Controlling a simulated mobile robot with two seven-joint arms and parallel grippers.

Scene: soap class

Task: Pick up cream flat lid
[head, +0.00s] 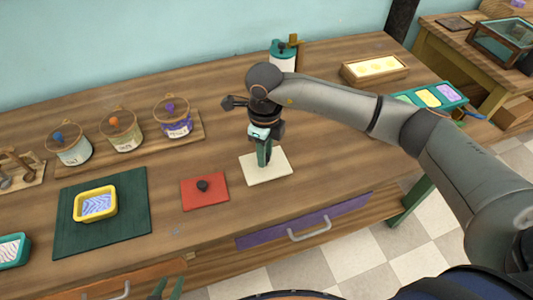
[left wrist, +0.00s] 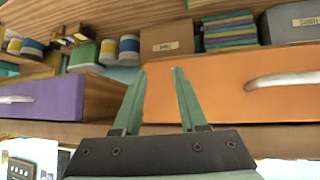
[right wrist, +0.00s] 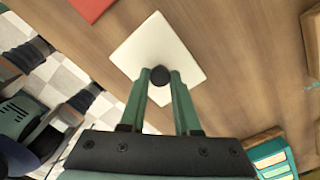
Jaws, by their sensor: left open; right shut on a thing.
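The cream flat lid (head: 280,171) is a square plate with a dark round knob, lying on the wooden table; it also shows in the right wrist view (right wrist: 183,42). My right gripper (head: 264,158) is above it, pointing down, with its green fingers (right wrist: 160,80) shut on the dark knob. The plate looks flat on the table, and I see no clear gap under it. My left gripper (head: 166,288) is low in front of the table edge; in the left wrist view its fingers (left wrist: 159,72) are open and empty, facing the drawers.
A red flat lid (head: 190,196) with a dark knob lies just left of the cream one. A green mat (head: 130,222) bears a yellow mould (head: 82,207). Several jars stand on a board (head: 198,117) at the back left. A purple drawer (head: 340,212) is below the front edge.

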